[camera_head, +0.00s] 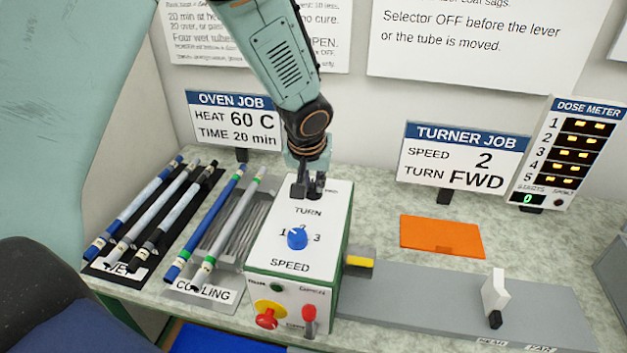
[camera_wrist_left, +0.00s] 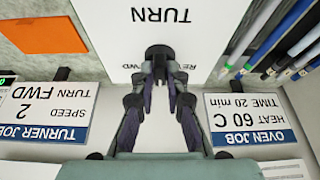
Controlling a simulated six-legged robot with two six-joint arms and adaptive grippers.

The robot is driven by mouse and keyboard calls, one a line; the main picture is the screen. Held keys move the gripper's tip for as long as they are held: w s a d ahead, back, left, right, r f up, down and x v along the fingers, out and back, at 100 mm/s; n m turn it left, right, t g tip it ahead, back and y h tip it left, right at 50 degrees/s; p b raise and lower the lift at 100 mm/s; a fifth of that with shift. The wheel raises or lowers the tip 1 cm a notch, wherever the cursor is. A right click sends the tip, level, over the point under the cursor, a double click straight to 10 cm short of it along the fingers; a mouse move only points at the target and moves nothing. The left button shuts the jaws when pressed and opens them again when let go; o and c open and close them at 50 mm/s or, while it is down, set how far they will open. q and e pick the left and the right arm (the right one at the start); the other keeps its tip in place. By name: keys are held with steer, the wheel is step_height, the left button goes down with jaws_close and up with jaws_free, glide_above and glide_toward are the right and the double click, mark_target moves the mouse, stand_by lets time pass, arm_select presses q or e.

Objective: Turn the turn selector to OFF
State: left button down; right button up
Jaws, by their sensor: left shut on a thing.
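The white control box (camera_head: 262,240) has a green edge and stands in the middle of the head view. The turn selector is a black knob (camera_wrist_left: 159,50) on its top face, by the TURN label. My left gripper (camera_head: 310,190) reaches down from above and is shut on this selector; in the wrist view both fingertips (camera_wrist_left: 160,62) meet at the knob. The fingers cover most of the selector and part of its position labels, so its pointing direction cannot be told. My right gripper is in neither view.
A blue speed knob (camera_head: 297,238) sits close in front of the selector. A red-and-yellow knob (camera_head: 267,315) and a red lever (camera_head: 309,320) are on the box front. Rods lie on the cooling rack (camera_head: 205,290) at left. An orange mat (camera_head: 441,236) lies right.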

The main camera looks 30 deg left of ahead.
arm_select(q)
steer(key=shift+w+r+m, duration=0.1)
steer(key=shift+m, duration=0.2)
steer(key=c, duration=1.4)
jaws_free()
steer(key=shift+o, duration=0.2)
steer(key=v, duration=1.2)
steer(key=shift+s, duration=0.2)
